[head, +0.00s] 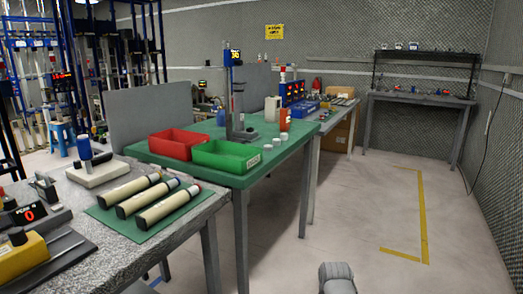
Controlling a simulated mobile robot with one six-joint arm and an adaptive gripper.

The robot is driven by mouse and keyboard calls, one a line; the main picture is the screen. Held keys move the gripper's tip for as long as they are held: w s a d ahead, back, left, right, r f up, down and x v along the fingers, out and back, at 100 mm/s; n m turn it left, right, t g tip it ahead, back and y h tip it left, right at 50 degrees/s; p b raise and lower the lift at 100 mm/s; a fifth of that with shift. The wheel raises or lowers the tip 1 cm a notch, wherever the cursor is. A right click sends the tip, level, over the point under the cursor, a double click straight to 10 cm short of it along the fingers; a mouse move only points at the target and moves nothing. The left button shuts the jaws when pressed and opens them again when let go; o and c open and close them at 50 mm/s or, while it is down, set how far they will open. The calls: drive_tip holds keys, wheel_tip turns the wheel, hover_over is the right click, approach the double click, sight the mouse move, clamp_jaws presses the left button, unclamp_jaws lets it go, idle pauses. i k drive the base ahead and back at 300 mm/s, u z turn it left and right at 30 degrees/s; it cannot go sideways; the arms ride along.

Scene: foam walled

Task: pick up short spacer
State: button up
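Several small white round pieces stand in a short row on the green table, by the right end of the green bin: a near one (267,147), a middle one (276,142) and a far one (284,135). They look like short cylinders, but they are too small to tell which, if any, is the short spacer. My gripper's fingers do not show. Only a grey rounded part, apparently of my arm, shows at the bottom edge, over the floor and well apart from the table.
The green table (215,182) carries a red bin (178,143), a green bin (226,155), a press stand (239,110) and an orange bottle (285,120). A grey bench (190,218) with three tubes on a green mat stands at front left. The floor (365,215) at right is clear.

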sight(267, 148)
drive_tip(key=u, duration=0.35)
drive_tip(key=i, duration=1)
drive_tip(key=z, duration=0.05)
